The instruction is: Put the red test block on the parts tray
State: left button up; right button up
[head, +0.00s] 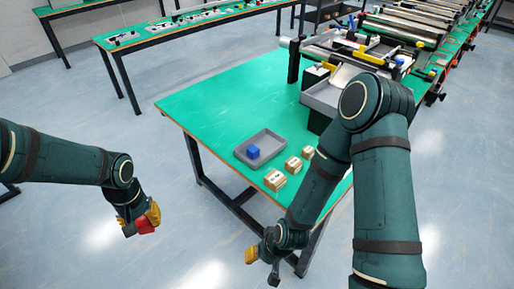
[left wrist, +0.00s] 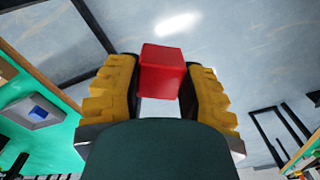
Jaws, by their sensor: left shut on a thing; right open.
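The red test block (left wrist: 161,72) is held between the yellow-padded fingers of my left gripper (left wrist: 161,92) in the left wrist view. In the head view the red block (head: 146,226) shows at the tip of my left gripper (head: 141,222), out over the floor to the left of the green table. The grey parts tray (head: 277,153) lies on the table's near part with a blue block (head: 253,152) in it. The tray (left wrist: 35,119) also shows at the left in the left wrist view. My right gripper (head: 262,267) is open and empty, low by the table's near edge.
Several small cardboard boxes (head: 275,181) stand in a row beside the tray on the green table (head: 215,105). A mini conveyor with a grey bin (head: 321,97) is at the table's back right. The table's left part is clear.

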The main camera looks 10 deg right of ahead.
aim_at(268, 145)
jog(key=i+z, duration=0.15)
jog(key=z, duration=0.25)
jog(key=i+j+z, duration=0.1)
jog(key=z, duration=0.3)
jog(key=i+j+z, duration=0.1)
jog(key=z, duration=0.3)
jog(key=i+j+z, duration=0.3)
jog(key=z, duration=0.2)
jog(key=i+j+z, duration=0.3)
jog(key=j+z, duration=0.2)
jog(key=l, duration=0.1)
